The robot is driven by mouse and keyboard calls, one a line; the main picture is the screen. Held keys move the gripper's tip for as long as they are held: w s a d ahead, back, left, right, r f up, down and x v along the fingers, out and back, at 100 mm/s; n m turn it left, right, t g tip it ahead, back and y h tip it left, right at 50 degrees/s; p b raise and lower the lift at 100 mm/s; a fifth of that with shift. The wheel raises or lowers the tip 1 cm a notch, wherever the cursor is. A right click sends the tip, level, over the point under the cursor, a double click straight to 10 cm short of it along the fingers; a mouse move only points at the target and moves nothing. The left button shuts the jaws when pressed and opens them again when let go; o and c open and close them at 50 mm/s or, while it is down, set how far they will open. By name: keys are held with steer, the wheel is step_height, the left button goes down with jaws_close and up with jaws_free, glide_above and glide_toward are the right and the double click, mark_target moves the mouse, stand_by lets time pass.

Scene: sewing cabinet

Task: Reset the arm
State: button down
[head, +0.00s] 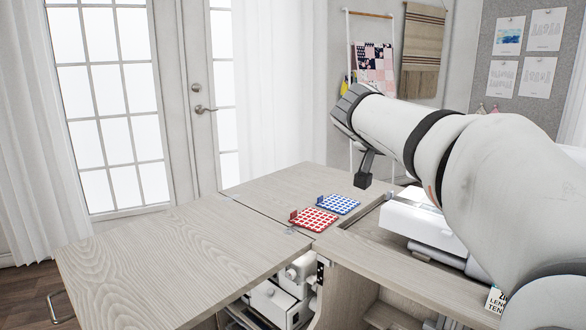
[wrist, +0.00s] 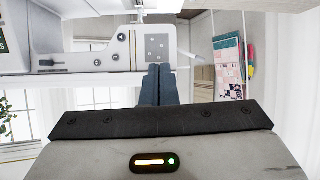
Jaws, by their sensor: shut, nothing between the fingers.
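My arm reaches in from the right in the head view. My gripper (head: 363,180) hangs at its end, above the cabinet top and to the right of the two checked pieces. In the wrist view the two dark fingers of my gripper (wrist: 159,84) are pressed together, with nothing between them. The wooden sewing cabinet (head: 165,255) stands below, with its top leaf spread out to the left. A white machine (head: 412,218) sits in its well, partly hidden by my arm; a white machine body also shows in the wrist view (wrist: 90,48).
A red checked piece (head: 314,220) and a blue checked piece (head: 338,204) lie on the cabinet top. Another white machine (head: 290,290) shows in the opening below. A rack with a patchwork quilt (head: 375,65) stands behind. The left leaf is clear.

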steer(key=s+a+n+g+y+p, duration=0.3)
steer(key=s+a+n+y+p, duration=0.1)
steer(key=s+p, duration=0.8)
steer(key=s+a+n+g+y+p, duration=0.3)
steer(key=s+a+p, duration=0.3)
steer(key=s+p, duration=0.7)
steer(key=n+y+p, duration=0.1)
steer(key=p, duration=0.2)
steer(key=shift+s+a+r+y, duration=0.2)
steer(key=shift+r+y, duration=0.05)
steer(key=shift+y, duration=0.05)
